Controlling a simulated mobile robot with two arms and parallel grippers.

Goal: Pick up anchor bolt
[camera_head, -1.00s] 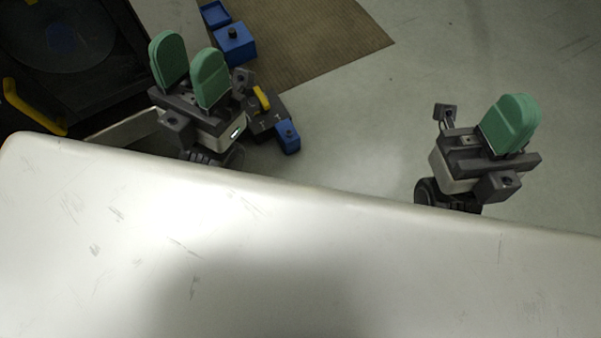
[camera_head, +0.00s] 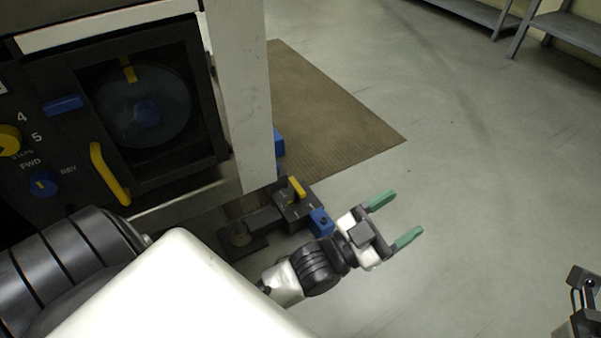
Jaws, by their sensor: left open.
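I cannot make out an anchor bolt in the head view. My left gripper (camera_head: 407,212) is at the middle right, its two green fingers apart with nothing between them, pointing right over the grey floor. Left of it is a low dark fixture (camera_head: 262,218) with a yellow piece (camera_head: 297,187) and a blue block (camera_head: 321,222) with a dark knob; my left wrist is close beside that block in the picture. Only a part of my right wrist shows at the lower right corner; its fingers are outside the frame.
A dark machine (camera_head: 55,130) with a round turret disc (camera_head: 143,105) behind a window, a yellow handle (camera_head: 108,173) and knobs stands at the left, with a white post (camera_head: 240,90). A brown mat (camera_head: 320,115) lies behind. Grey shelves (camera_head: 565,27) stand far right. The right floor is clear.

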